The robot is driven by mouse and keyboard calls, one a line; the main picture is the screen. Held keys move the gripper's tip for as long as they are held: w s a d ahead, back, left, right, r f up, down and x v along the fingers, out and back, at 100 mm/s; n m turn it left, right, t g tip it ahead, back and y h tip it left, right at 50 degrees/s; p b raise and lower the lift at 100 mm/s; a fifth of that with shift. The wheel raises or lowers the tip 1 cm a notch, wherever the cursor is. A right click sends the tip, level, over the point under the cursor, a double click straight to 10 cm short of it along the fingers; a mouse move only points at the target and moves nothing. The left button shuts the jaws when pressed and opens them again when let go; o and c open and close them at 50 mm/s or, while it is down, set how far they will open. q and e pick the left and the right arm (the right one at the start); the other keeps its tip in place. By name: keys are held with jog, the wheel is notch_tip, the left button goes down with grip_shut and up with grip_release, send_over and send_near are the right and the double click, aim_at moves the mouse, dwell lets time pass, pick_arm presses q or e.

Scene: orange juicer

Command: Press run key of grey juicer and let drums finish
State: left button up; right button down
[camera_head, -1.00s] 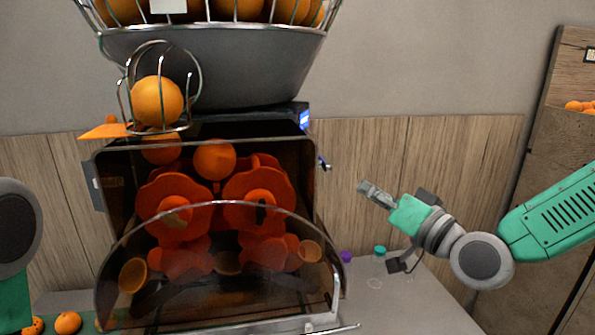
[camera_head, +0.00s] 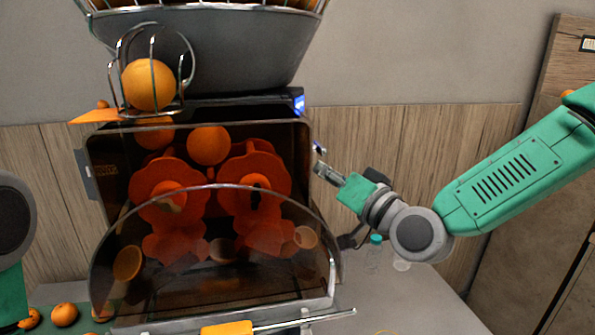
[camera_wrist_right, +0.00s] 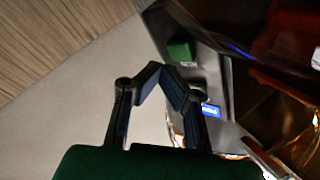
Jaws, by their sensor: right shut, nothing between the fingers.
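The grey juicer (camera_head: 200,60) stands at the left in the head view. Behind its clear front cover are the orange-red drums (camera_head: 268,178), with oranges above them. My right gripper (camera_head: 318,168) is shut and empty beside the juicer's right side. In the right wrist view, the fingertips (camera_wrist_right: 163,72) lie just below a green key (camera_wrist_right: 180,51) on the juicer's side panel. I cannot tell whether they touch the panel. A blue lit label (camera_wrist_right: 211,110) shows beside the right finger. Part of my left arm shows at the left edge, but its gripper is out of frame.
An orange (camera_head: 149,84) sits in the wire feeder atop the juicer. Loose oranges (camera_head: 64,315) lie at lower left. A bottle with a teal cap (camera_head: 375,250) stands on the grey counter (camera_head: 420,300) below my right arm. An orange-handled tool (camera_head: 227,328) lies in front.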

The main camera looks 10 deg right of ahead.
pick_arm(q)
jog(key=shift+d, duration=0.3)
pick_arm(e)
jog(key=shift+w+a, duration=0.25)
pick_arm(q)
jog(key=shift+d, duration=0.15)
pick_arm(e)
jog(key=shift+d, duration=0.25)
pick_arm(q)
jog(key=shift+f, duration=0.1)
pick_arm(e)
jog(key=shift+a, duration=0.35)
dwell(0.4)
pick_arm(q)
jog(key=shift+d, duration=0.2)
pick_arm(e)
jog(key=shift+w+d, duration=0.1)
jog(key=shift+w, duration=0.05)
jog(key=shift+r, duration=0.1)
